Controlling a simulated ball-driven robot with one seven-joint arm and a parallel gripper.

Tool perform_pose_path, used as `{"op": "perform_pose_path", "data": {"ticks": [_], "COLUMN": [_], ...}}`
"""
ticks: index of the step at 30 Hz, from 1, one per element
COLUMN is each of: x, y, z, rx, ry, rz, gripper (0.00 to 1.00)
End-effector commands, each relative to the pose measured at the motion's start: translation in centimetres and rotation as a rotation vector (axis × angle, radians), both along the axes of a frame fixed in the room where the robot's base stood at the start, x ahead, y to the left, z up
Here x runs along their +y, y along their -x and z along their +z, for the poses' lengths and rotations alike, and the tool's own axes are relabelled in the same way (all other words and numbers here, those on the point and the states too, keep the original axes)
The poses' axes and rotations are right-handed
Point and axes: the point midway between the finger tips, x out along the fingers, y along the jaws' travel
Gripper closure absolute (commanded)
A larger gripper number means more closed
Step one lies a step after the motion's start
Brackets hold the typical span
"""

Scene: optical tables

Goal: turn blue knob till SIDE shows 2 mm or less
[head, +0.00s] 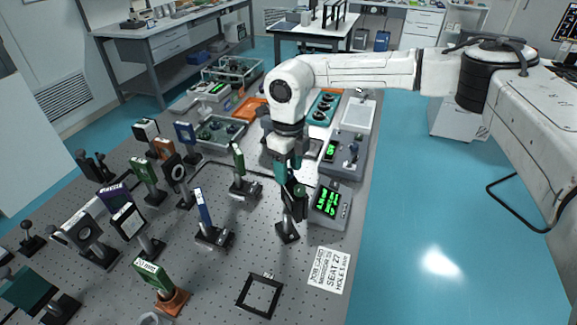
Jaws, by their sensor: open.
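My gripper (294,203) points down over a dark post-mounted holder (288,228) near the table's right side. Its jaws are open and partly cover the holder's upper part. Whether they touch it or straddle a knob, I cannot tell. I cannot pick out a blue knob in this view; the gripper may hide it. A grey readout box (345,214) with lines of green text stands just right of the gripper. The text is too small to read, so I cannot tell the SIDE value.
Several post-mounted optics, such as a blue-edged plate (204,210), stand to the left. A job card (329,270) and a black square frame (259,296) lie in front. A second grey box (345,160) stands behind the readout. Floor at right is clear.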

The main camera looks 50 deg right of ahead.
Motion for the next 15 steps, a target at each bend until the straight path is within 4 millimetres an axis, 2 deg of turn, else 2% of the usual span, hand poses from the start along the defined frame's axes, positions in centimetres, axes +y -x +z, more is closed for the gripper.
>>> {"op": "perform_pose_path", "data": {"ticks": [5,15], "x": [-0.1,-0.1], "y": [-0.1,-0.1], "z": [1.5,7.8], "rx": [-0.003,-0.002], "ry": [0.002,0.004], "rz": [0.0,-0.001], "gripper": [0.46,0.46]}}
